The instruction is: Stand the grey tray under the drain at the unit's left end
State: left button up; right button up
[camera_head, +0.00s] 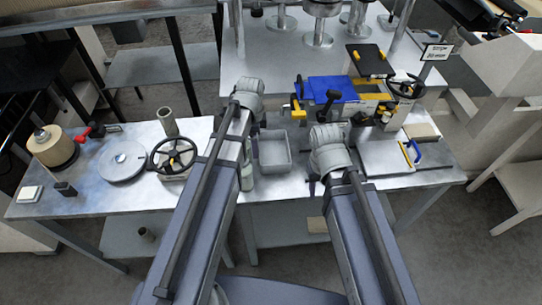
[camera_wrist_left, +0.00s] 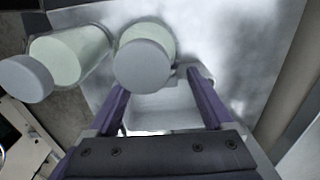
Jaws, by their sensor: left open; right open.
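The grey tray (camera_head: 275,167) stands on the metal bench between my two arms. In the left wrist view the tray (camera_wrist_left: 150,118) lies beyond and between my left gripper's purple fingers (camera_wrist_left: 160,105), which are open; contact cannot be told. In the head view the left gripper is mostly hidden by its own arm. My right gripper (camera_head: 313,184) is open, small and partly hidden, to the right of the tray. The unit (camera_head: 338,90), with a blue cover, stands behind and right of the tray. A yellow fitting (camera_head: 297,110) is at its left end; the drain is not clear.
Pale green bottles with grey caps (camera_wrist_left: 145,55) stand close to the tray; one (camera_head: 247,178) shows beside my left arm. A handwheel (camera_head: 174,156), a round disc (camera_head: 123,161) and a spool (camera_head: 53,146) are on the left. A pale plate (camera_head: 385,158) lies right.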

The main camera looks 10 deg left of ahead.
pick_arm(q)
notch_tip(320, 180, down, 3)
jog(key=shift+w+f+b, duration=0.1)
jog(key=shift+b, duration=1)
pick_arm(e)
notch_tip(320, 180, down, 3)
pick_arm(q)
grip_shut()
